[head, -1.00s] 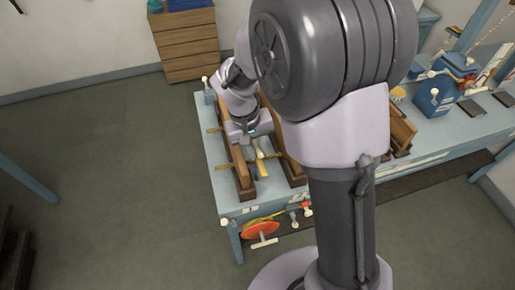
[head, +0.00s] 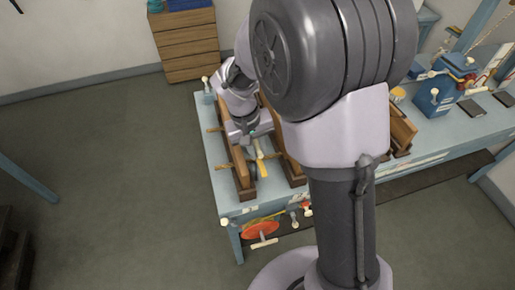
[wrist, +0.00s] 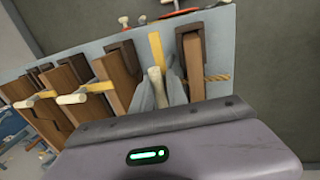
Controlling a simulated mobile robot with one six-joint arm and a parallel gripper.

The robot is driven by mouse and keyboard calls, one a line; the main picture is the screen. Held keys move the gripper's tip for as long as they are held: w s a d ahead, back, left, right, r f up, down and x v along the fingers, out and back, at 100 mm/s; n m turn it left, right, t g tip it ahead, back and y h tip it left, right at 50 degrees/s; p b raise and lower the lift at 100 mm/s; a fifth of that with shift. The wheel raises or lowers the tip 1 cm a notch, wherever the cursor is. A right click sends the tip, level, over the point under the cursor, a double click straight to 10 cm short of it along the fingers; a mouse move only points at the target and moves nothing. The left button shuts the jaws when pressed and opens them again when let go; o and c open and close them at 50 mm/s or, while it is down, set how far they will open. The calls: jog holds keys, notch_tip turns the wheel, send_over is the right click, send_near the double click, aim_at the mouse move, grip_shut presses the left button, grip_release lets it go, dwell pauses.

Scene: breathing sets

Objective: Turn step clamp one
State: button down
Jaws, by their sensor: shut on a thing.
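My gripper (wrist: 160,92) is between two upright brown wooden boards on the blue-grey bench. Its grey fingers are shut on a cream handle (wrist: 155,80), which I take to be part of the step clamp. A flat yellow strip (wrist: 157,50) lies just beyond the handle. In the head view my gripper (head: 255,146) is low between the boards, and the yellow strip (head: 262,168) shows in front of it. My wrist partly covers the clamp, so its lower part is hidden.
Wooden boards (wrist: 117,85) stand close on the left of the gripper, and another board (wrist: 194,65) stands close on the right. An orange reel (head: 260,230) hangs at the bench front. A blue device (head: 432,95) stands farther right. The floor to the left is clear.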

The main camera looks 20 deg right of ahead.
jog(key=shift+w+m, duration=0.1)
jog(key=shift+m, duration=0.2)
jog(key=m, duration=0.4)
jog(key=shift+g+b, duration=0.3)
jog(key=shift+g, duration=0.1)
jog(key=shift+w+a+m+g+y, duration=0.1)
jog(key=shift+m+g+y, duration=0.2)
jog(key=shift+m, duration=1.7)
jog(key=c, duration=1.3)
grip_release()
jog(key=shift+c, duration=0.2)
jog(key=shift+r, duration=0.1)
